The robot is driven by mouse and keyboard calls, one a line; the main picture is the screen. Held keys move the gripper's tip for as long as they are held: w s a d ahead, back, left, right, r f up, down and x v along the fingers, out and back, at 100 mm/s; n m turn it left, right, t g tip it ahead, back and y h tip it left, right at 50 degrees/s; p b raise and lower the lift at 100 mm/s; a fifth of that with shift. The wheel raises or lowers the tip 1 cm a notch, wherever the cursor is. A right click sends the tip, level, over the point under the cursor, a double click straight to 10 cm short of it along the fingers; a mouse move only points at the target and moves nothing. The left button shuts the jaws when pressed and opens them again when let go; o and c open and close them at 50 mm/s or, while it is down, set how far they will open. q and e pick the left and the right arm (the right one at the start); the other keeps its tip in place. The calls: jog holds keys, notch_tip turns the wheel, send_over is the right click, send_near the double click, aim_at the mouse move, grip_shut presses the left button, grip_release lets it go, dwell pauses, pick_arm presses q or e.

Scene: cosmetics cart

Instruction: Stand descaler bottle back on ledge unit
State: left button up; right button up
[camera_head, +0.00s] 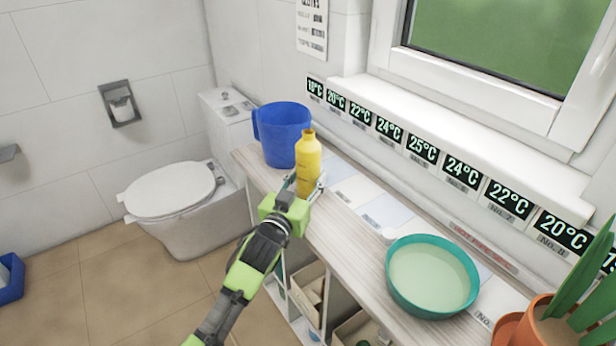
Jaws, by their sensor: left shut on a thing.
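The descaler bottle (308,160) is yellow with a narrow neck and stands about upright at the near edge of the ledge unit (344,232). My left gripper (305,189) is shut on the lower part of the bottle, with its fingers on either side. The gripper and arm hide part of the front edge below the bottle. I cannot tell whether the bottle's base touches the ledge top. My right gripper is not in view.
A blue jug (284,136) stands just behind and left of the bottle. A teal basin (431,276) and a potted plant (555,325) are to the right. Pale label cards (385,212) lie along the ledge. A window sill (460,130) with temperature displays runs behind. A toilet (180,195) is at left.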

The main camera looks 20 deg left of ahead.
pick_arm(q)
jog(key=o, duration=1.4)
jog(key=shift+f, duration=0.1)
jog(key=shift+o, duration=0.2)
jog(key=s, duration=1.2)
jog(key=shift+a+b, duration=0.4)
